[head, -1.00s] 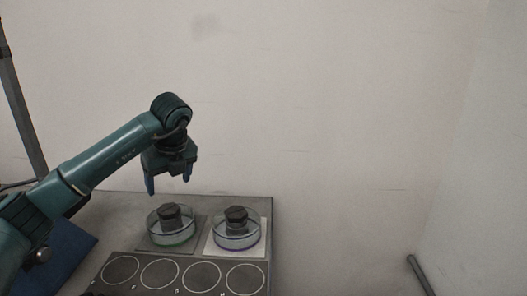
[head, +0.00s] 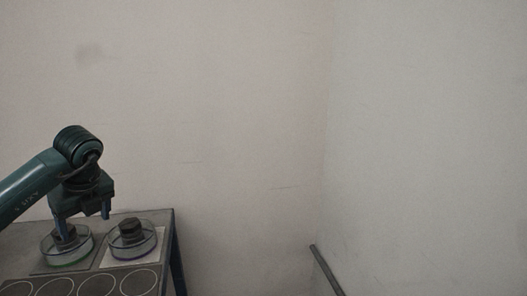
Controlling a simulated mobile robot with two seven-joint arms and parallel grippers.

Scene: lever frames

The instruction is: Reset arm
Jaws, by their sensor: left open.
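My left arm comes in from the left in the head view. Its gripper (head: 83,222) points down with its fingers apart and nothing visible between them. It shows above and partly in front of a round clear dish with a green rim (head: 68,261), which has a dark knob or block at its middle. I cannot tell whether a finger touches that knob. A second clear dish with a bluish-purple rim (head: 132,253) stands to the right on a white square (head: 112,264), also with a dark knob. My right gripper is not in view.
The dishes stand on a grey table (head: 168,226) whose right edge shows. White circle outlines (head: 95,285) mark its near part. A plain wall (head: 220,120) stands behind, meeting another at a corner. A grey bar (head: 326,270) slants up at the lower right.

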